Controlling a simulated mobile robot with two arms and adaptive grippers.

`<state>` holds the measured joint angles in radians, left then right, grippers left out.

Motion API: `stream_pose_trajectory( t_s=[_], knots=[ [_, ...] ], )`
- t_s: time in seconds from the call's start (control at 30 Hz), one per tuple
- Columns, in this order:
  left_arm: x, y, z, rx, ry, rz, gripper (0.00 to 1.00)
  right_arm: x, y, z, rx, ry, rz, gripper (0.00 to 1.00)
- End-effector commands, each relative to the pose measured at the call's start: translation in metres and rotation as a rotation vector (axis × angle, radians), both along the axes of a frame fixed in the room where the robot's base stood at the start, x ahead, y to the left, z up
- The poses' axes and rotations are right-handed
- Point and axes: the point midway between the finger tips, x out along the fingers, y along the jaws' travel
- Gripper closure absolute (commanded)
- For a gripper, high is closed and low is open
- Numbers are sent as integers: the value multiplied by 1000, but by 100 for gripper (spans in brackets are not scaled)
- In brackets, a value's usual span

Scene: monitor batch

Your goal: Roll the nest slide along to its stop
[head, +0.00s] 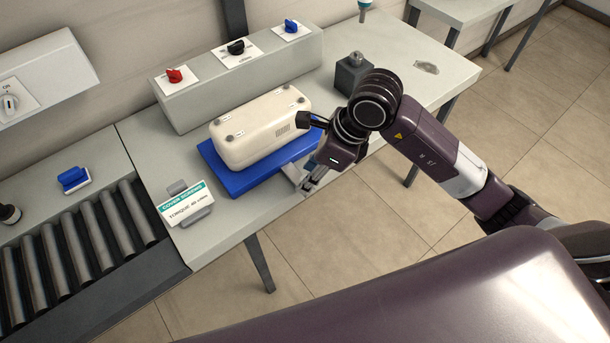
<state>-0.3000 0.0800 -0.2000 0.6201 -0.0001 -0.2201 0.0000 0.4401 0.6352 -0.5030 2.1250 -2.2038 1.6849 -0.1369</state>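The nest slide looks to be the blue tray (228,182) lying on the grey bench. A cream monitor housing (262,132) lies on it, with small dark round spots at its corners. My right gripper (303,183) is at the front right edge of the blue tray, its grey fingers low near the bench edge. The fingers overlap the tray's edge in the picture; I cannot tell whether they touch it or how far apart they are. My wrist hides the tray's right end. I cannot make out a stop. My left gripper is not in view.
A grey console (240,75) with red, black and blue knobs stands behind the tray. A dark block (351,75) stands to the right, near my wrist. A torque card (186,203) stands at left, beside a roller conveyor (85,240). The bench's right end is mostly clear.

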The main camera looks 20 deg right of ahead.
Motion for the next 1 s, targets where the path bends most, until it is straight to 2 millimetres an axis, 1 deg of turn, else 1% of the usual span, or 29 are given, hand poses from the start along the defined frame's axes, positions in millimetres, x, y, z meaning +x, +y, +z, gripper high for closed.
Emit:
stream_pose_trajectory(
  t_s=[0.1, 0.2, 0.5, 0.8, 0.83, 1.0],
  knots=[
    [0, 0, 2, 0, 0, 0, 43, 3, 5, -13, 3, 3, -2, 65],
    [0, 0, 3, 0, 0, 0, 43, 4, 7, -20, 1, 2, 0, 65],
    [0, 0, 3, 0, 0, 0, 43, 5, 8, -23, 1, 0, 0, 65],
    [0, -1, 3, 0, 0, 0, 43, 5, 8, -22, 2, 1, -1, 98],
    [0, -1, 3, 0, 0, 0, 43, 5, 8, -22, 2, 1, -1, 100],
    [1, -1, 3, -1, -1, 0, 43, 5, 8, -22, 2, 0, 0, 100]
  ],
)
